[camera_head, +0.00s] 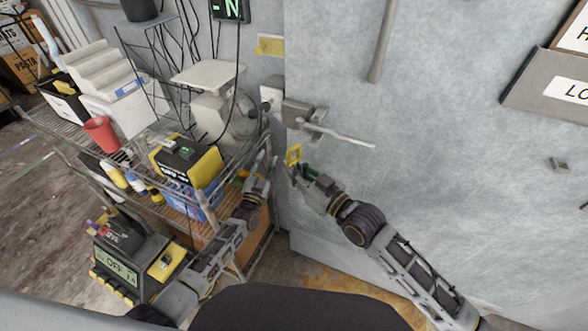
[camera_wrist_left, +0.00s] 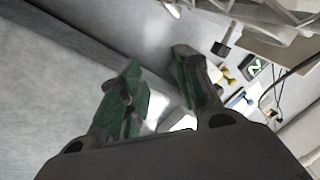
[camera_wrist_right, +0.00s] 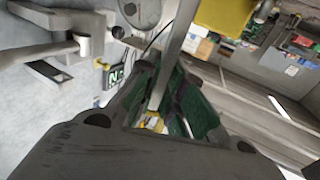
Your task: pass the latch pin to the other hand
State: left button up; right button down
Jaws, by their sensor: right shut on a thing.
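The latch pin (camera_head: 293,155) shows in the head view as a small yellow loop at the tips of my right gripper (camera_head: 297,171). In the right wrist view its grey shaft (camera_wrist_right: 177,52) runs between the green finger pads, with a yellow part at the top. My right gripper (camera_wrist_right: 170,88) is shut on it. My left gripper (camera_head: 264,168) is just left of the pin in the head view, apart from it. In the left wrist view its green-padded fingers (camera_wrist_left: 157,68) are spread with nothing between them.
A grey latch with a lever handle (camera_head: 335,132) is on the pale freezer wall behind the grippers. A wire shelf cart (camera_head: 75,140) at left carries boxes, a red cup (camera_head: 102,134) and a yellow-black box (camera_head: 190,165). A device reading OFF (camera_head: 130,265) stands low at left.

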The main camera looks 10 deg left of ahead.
pick_arm(q)
jog(key=s+a+f+n+g+y, duration=0.1)
jog(key=s+f+g, duration=0.45)
jog(key=f, duration=0.75)
jog(key=s+a+f+n+g, duration=0.1)
jog(key=s+f+g, duration=0.1)
jog(key=s+f, duration=0.85)
jog(key=s+a+f+n+g+y, duration=0.1)
jog(key=s+a+f+g, duration=0.3)
jog(key=f, duration=1.1)
jog(key=s+f+n+g, duration=0.1)
jog(key=s+f+g, duration=0.2)
jog(key=s, duration=1)
jog(key=s+a+f+n+g+y, duration=0.1)
jog(key=s+f+g, duration=0.1)
jog(key=s+f, duration=0.6)
jog(key=s+a+f+g, duration=0.1)
jog(key=s+f+g, duration=0.2)
jog(key=s, duration=1.6)
notch_tip(320, 180, down, 3)
jog(key=shift+s+r+n+g, duration=0.15)
jog(key=shift+r+n+g, duration=0.05)
jog(key=shift+n+g, duration=0.2)
